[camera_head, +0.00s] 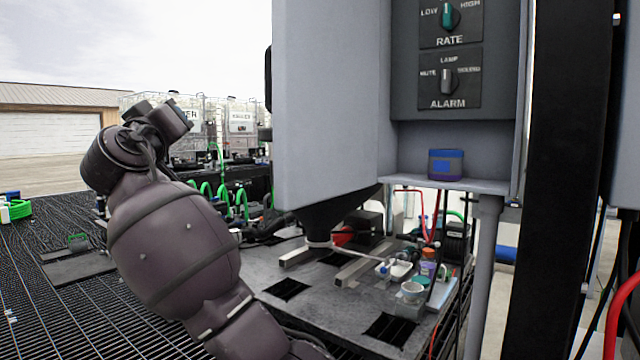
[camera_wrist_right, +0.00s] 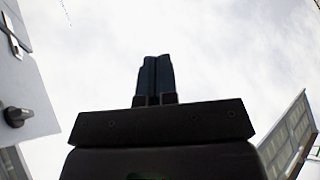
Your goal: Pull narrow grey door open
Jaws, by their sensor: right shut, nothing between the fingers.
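A tall light-grey cabinet (camera_head: 328,95) fills the middle of the head view. Its left part is a narrow, plain grey slab with a dark fitting (camera_head: 268,80) at its left edge. I cannot tell which surface is the narrow grey door, or whether it stands open. In the right wrist view my right gripper (camera_wrist_right: 156,78) is shut and empty, with sky behind it. A grey panel (camera_wrist_right: 28,75) with a dark knob (camera_wrist_right: 17,116) stands left of the fingers, clearly apart from them. My left gripper is not seen.
Right of the slab is a dark control panel (camera_head: 408,60) with RATE and ALARM knobs. A blue jar (camera_head: 446,164) sits on a shelf below. A black post (camera_head: 560,180) stands at the right. Below is a cluttered bench (camera_head: 335,312). One of my arms crosses the lower left.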

